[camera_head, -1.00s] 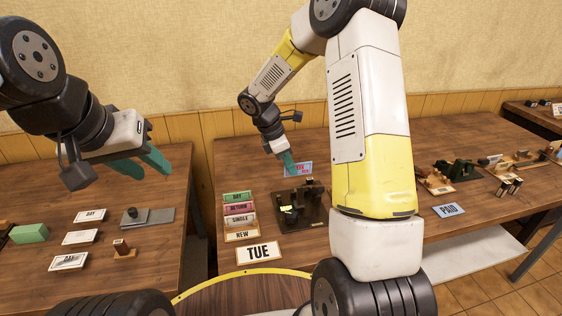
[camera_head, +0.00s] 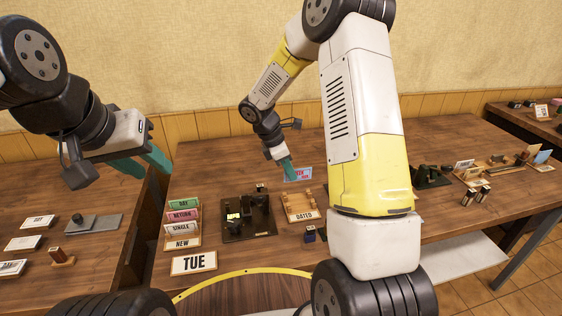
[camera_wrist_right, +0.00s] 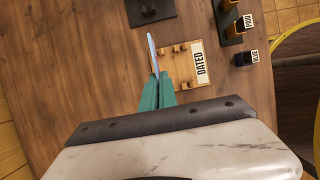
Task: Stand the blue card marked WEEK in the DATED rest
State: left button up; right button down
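My right gripper (camera_head: 290,170) is shut on a blue card (camera_head: 303,174) with reddish print, too small to read in the head view. In the right wrist view the card (camera_wrist_right: 152,50) shows edge-on between the teal fingertips (camera_wrist_right: 158,88). The DATED rest (camera_head: 302,213) is a light wooden base with pegs and a DATED label at its front. The card is held just behind the rest in the head view, and beside its pegs in the right wrist view, where the rest (camera_wrist_right: 183,68) shows too. I cannot tell its height. My left gripper (camera_head: 148,165) is open and empty.
A dark press (camera_head: 248,218) stands left of the rest. A rack of coloured cards (camera_head: 183,216) and a TUE sign (camera_head: 194,263) are further left. A small dark blue stamp (camera_head: 310,234) stands in front of the rest. Table behind the rest is clear.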

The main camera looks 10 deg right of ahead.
jog(key=shift+f, duration=0.1)
jog(key=shift+f, duration=3.4)
jog(key=shift+f, duration=0.2)
jog(key=c, duration=1.6)
grip_release()
jog(key=shift+o, duration=0.5)
jog(key=o, duration=0.5)
jog(key=shift+c, duration=0.2)
jog(key=shift+r, duration=3.5)
